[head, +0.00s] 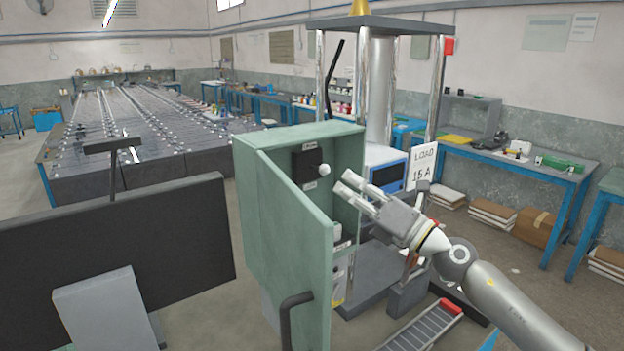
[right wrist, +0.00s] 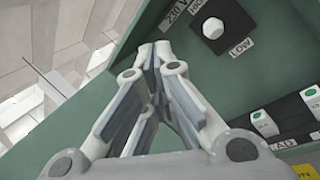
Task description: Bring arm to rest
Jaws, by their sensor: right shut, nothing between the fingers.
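My right gripper (head: 347,184) is in front of the open green cabinet (head: 285,145), with its fingers pointing left towards the inside. Its fingers are shut and empty; they also show in the right wrist view (right wrist: 156,55). A black switch box (head: 306,163) with a white round knob (head: 323,170) is on the cabinet's back wall, just left of the fingertips. In the right wrist view the knob (right wrist: 212,28) sits between HIGH and LOW labels, apart from the fingers. My left gripper does not show.
The cabinet door (head: 292,240) stands open towards me. A dark panel (head: 110,245) fills the lower left. Behind the cabinet is a metal-posted stand with a LOAD 15 A sign (head: 423,165). A blue-legged bench (head: 530,165) stands at right. Battery rows (head: 140,125) lie far left.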

